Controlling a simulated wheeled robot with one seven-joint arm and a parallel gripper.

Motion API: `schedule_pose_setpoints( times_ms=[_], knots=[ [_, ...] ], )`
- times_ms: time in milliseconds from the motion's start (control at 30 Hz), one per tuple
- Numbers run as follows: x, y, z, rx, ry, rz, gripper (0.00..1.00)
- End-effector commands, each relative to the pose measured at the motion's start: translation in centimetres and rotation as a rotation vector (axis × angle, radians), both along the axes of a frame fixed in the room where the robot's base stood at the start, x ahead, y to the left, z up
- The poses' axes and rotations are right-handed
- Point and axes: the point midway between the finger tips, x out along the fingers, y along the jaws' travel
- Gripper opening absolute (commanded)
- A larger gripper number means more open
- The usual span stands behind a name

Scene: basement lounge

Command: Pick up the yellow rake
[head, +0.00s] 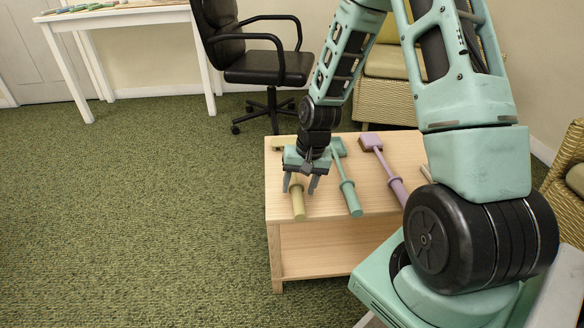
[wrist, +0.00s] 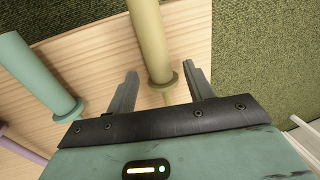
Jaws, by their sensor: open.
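The yellow rake (head: 298,205) lies on the light wooden table (head: 290,240) at its left end, handle toward the front edge. Its far end shows partly behind my gripper in the head view. My gripper (head: 301,185) is open, pointing down over the rake. In the wrist view the yellow handle (wrist: 150,40) runs between the two fingertips (wrist: 162,78), and its collar and thin shaft lie between the fingers. Whether the fingers reach down to the handle's height I cannot tell.
A teal tool (head: 349,195) lies just right of the yellow rake; its handle also shows in the wrist view (wrist: 38,75). A purple tool (head: 384,165) lies farther right. A black office chair (head: 268,65) stands behind the table. Green carpet (head: 150,210) is clear to the left.

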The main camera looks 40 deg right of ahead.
Motion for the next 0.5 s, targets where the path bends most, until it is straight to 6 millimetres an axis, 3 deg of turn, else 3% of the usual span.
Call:
schedule_pose_setpoints(
  times_ms=[33,100,333,500],
  knots=[
    [0.09,0.18,-1.21,0.000,0.000,0.002,0.52],
    [0.17,0.26,-1.61,0.000,0.000,0.001,0.52],
    [0.19,0.28,-1.46,0.000,0.000,0.001,0.52],
    [0.19,0.28,-1.45,0.000,0.000,0.001,0.05]
  ],
)
